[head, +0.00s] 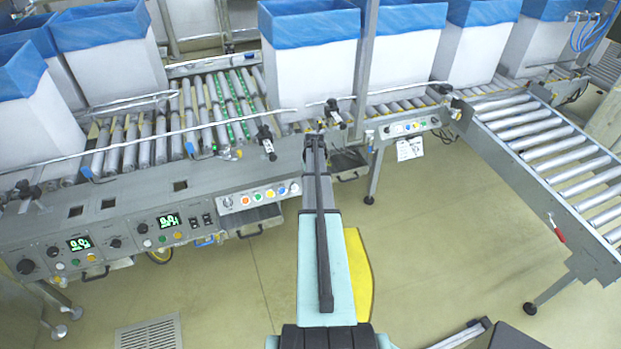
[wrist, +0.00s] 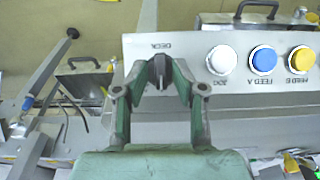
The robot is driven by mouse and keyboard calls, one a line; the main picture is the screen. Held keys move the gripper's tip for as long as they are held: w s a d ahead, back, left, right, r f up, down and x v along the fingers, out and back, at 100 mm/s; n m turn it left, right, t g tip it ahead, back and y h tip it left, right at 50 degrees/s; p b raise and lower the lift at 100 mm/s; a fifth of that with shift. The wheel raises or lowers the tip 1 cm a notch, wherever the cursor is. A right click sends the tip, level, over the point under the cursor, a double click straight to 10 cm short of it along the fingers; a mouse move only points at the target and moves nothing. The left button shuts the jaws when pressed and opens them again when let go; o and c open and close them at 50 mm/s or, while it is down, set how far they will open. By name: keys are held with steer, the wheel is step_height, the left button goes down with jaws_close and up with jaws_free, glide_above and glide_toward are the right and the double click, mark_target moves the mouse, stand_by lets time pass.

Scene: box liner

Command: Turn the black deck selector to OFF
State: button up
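The black deck selector (wrist: 160,69) is a small dark knob on the grey button panel, beside the upside-down DECK label in the wrist view. My gripper (wrist: 161,78) has its green, dark-tipped fingers drawn in close on both sides of it. The fingertips appear shut on the knob and cover much of it. Its pointer direction and position marks cannot be read. In the head view the button panel (head: 264,207) is at the front of the conveyor, and my arm reaches over just right of it. The fingertips cannot be made out there.
A white button (wrist: 222,60), a blue button (wrist: 263,59) and a yellow button (wrist: 301,59) sit beside the selector. Lined white boxes (head: 310,75) stand on the rollers behind. A roller conveyor (head: 550,145) is at right. Floor in front is mostly clear.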

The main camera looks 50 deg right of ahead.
steer(key=shift+w+d+r, duration=0.1)
steer(key=shift+w+r, duration=0.05)
steer(key=shift+w, duration=0.1)
step_height(320, 180, up, 12)
steer(key=s+a, duration=0.1)
steer(key=s, duration=0.1)
steer(key=shift+f, duration=0.2)
steer(key=shift+w+a, duration=0.1)
stand_by(0.5)
